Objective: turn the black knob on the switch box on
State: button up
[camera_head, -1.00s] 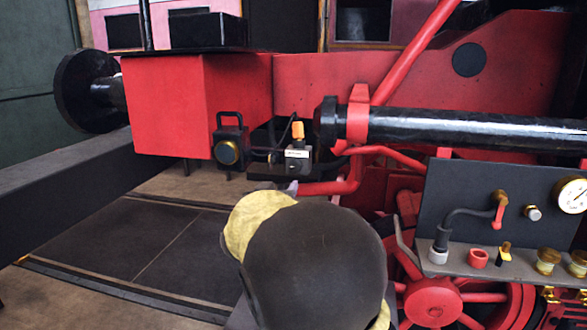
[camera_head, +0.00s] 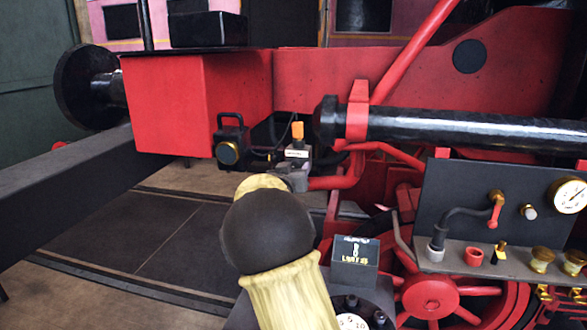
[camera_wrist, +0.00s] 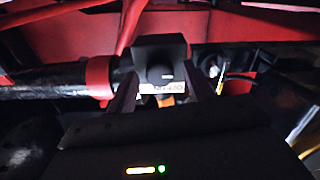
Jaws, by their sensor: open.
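In the wrist view a dark box (camera_wrist: 159,50) with a round black knob (camera_wrist: 160,74) and a pale printed label is straight ahead. My gripper (camera_wrist: 163,92) is open and empty, its two fingers on either side of the knob in this view. I cannot tell whether they touch it. In the head view a small grey box (camera_head: 297,153) with a pale label and an orange upright piece on top appears to be the same box; its knob does not show there. My gripper (camera_head: 292,176) is just below and in front of it, partly hidden by my arm.
A black lamp (camera_head: 229,142) hangs left of the box on the red beam (camera_head: 190,100). A thick black cylinder (camera_head: 450,128) and red rods are close on the right. A panel (camera_head: 470,195) with valves and a gauge stands at right. A small labelled block (camera_head: 355,252) is below.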

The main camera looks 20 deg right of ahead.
jog(key=c, duration=1)
jog(key=shift+m+b, duration=0.4)
jog(key=m+b, duration=1)
jog(key=m, duration=0.6)
jog(key=shift+m+y, duration=0.3)
jog(key=shift+y, duration=0.1)
